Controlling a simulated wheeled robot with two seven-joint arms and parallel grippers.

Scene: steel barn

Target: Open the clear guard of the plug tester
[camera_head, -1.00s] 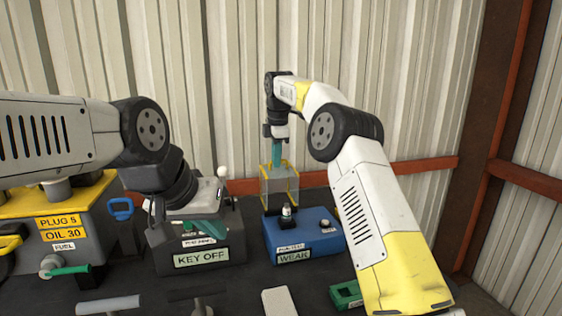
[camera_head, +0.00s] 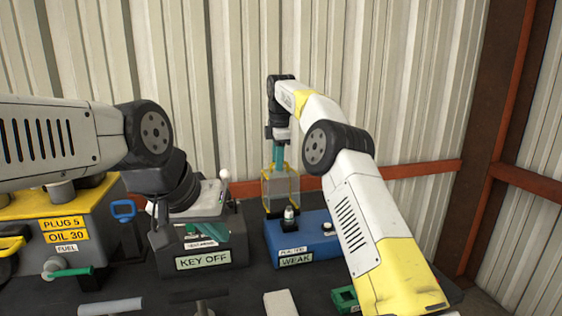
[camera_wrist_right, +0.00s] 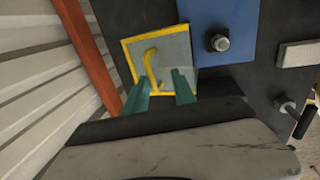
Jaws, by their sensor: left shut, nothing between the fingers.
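The blue plug tester (camera_head: 318,246), labelled WEAK, stands on the dark bench. Its clear guard (camera_head: 281,191), a yellow-edged box, stands at the tester's back; I cannot tell whether its hinge has turned. In the right wrist view the guard (camera_wrist_right: 176,50) has a yellow handle (camera_wrist_right: 151,62). My right gripper (camera_head: 279,154) is at the guard's top, pointing down. Its teal fingers (camera_wrist_right: 161,82) are apart, with the handle's lower end between them; contact is unclear. My left gripper (camera_head: 205,230) is shut and empty by the KEY OFF box.
The grey KEY OFF box (camera_head: 212,255) stands left of the tester, with a yellow-topped machine (camera_head: 82,228) further left. A plug (camera_head: 290,216) stands on the tester in front of the guard. A green part (camera_head: 345,297) lies at the front. The corrugated wall is close behind.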

